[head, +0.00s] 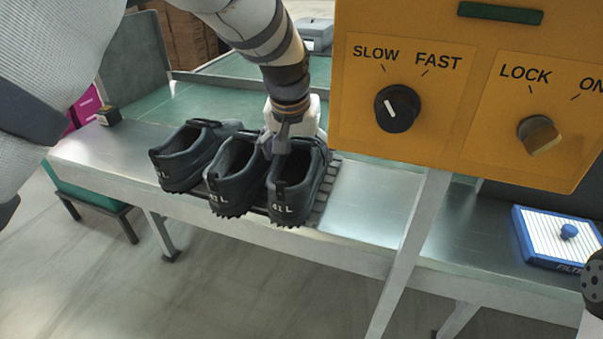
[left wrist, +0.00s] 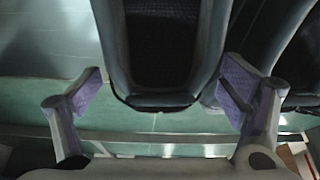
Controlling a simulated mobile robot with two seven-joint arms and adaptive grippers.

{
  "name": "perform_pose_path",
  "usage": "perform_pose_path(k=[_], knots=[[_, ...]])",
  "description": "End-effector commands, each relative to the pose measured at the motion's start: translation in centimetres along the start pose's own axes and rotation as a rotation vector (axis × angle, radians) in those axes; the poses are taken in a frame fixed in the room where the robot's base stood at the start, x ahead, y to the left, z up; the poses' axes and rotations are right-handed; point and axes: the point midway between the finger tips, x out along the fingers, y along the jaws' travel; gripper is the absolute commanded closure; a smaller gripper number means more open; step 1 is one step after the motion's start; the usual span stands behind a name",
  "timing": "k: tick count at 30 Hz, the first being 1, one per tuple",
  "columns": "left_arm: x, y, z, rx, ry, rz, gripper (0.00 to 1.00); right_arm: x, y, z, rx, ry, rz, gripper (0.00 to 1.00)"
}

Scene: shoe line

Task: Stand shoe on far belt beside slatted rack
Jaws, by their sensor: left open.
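Three black shoes stand in a row with their heels toward me: a left one (head: 185,160), a middle one (head: 233,178) and a right one (head: 298,185). Heel labels end in "L"; the numbers are hard to read. They stand on a dark slatted rack (head: 327,190), mostly hidden. The green far belt (head: 222,116) lies behind. My left gripper (head: 291,138) is at the right shoe. In the left wrist view its open fingers (left wrist: 163,95) are on either side of that shoe (left wrist: 160,45); whether they touch it is unclear. Another shoe (left wrist: 262,35) is close beside the right finger.
A yellow control box (head: 465,90) with two knobs hangs at the upper right, its post (head: 410,250) crossing the metal bench (head: 375,205). A blue-framed filter (head: 560,240) lies far right. A small dark block (head: 108,115) is at the bench's left end. Bare metal lies right of the rack.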

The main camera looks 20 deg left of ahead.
Motion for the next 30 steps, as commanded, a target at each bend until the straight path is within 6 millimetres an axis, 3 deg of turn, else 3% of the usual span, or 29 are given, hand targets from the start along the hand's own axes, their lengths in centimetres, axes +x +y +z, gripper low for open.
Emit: perform_pose_path(k=[1,3,11,18,25,30], knots=[[1.4,0.1,0.2,0.000,-0.007,-0.001,0.10,0.4,0.0,0.2,0.000,-0.010,0.001,0.60],[2.4,0.0,0.2,-0.001,-0.004,-0.001,0.10,0.6,0.0,0.3,0.000,-0.016,0.001,0.60],[2.6,0.0,0.0,-0.001,0.001,-0.001,0.10,0.6,0.0,0.3,-0.001,-0.015,0.001,0.60],[2.6,0.0,0.0,-0.001,0.000,-0.001,0.63,0.6,0.0,0.3,-0.001,-0.015,0.001,0.60],[2.4,0.0,-0.2,-0.001,0.003,0.000,0.65,0.6,0.0,0.3,-0.001,-0.014,0.001,0.60],[-1.0,0.0,-1.7,0.000,0.011,0.001,0.65,0.3,0.0,0.1,-0.001,-0.007,0.001,0.60]])
